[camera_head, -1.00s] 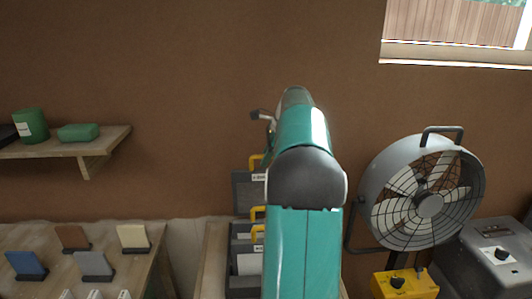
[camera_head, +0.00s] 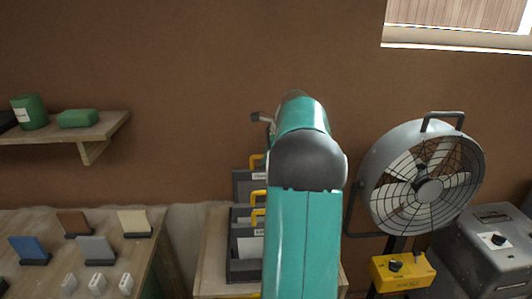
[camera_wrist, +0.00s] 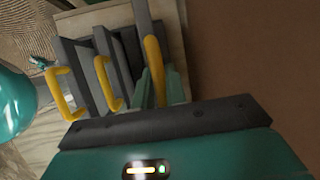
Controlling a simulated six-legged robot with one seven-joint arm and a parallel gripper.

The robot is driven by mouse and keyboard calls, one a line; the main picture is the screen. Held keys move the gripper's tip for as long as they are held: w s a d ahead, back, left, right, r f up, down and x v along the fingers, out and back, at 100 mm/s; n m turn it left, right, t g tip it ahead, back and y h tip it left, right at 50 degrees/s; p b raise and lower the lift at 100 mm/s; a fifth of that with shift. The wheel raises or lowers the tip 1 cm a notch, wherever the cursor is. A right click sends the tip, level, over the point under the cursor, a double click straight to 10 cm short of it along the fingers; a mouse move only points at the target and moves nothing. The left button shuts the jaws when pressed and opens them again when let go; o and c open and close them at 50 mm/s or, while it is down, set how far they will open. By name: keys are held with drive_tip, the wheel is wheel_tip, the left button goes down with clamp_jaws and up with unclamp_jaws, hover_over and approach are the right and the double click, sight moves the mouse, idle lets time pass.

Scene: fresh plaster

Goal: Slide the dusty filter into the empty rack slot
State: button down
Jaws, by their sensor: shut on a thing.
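My gripper (camera_wrist: 158,82) is shut on the yellow handle of a grey filter (camera_wrist: 143,18) in the wrist view. In the head view this filter (camera_head: 243,187) is the rearmost one, with a pale label too small to read; my arm hides its right part and the gripper. It is upright at the rear of the dark rack (camera_head: 244,277). Two other filters with yellow handles (camera_wrist: 62,93) (camera_wrist: 107,82) stand side by side in the rack. Its lower edge and the slot under it are hidden, so I cannot tell how deep it sits.
The rack stands on a wooden bench (camera_head: 213,262) close to the brown wall. A large fan (camera_head: 420,185) and a yellow box (camera_head: 403,272) are to the right. A table with several small coloured panels (camera_head: 93,248) is at left, under a wall shelf (camera_head: 110,127).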

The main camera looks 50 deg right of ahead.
wheel_tip(320, 180, down, 6)
idle(1.0)
drive_tip(key=shift+f, duration=0.75)
drive_tip(key=c, duration=1.3)
unclamp_jaws()
drive_tip(key=shift+c, duration=0.2)
drive_tip(key=v, duration=1.3)
drive_tip(key=shift+s+r, duration=0.2)
drive_tip(key=shift+r, duration=0.15)
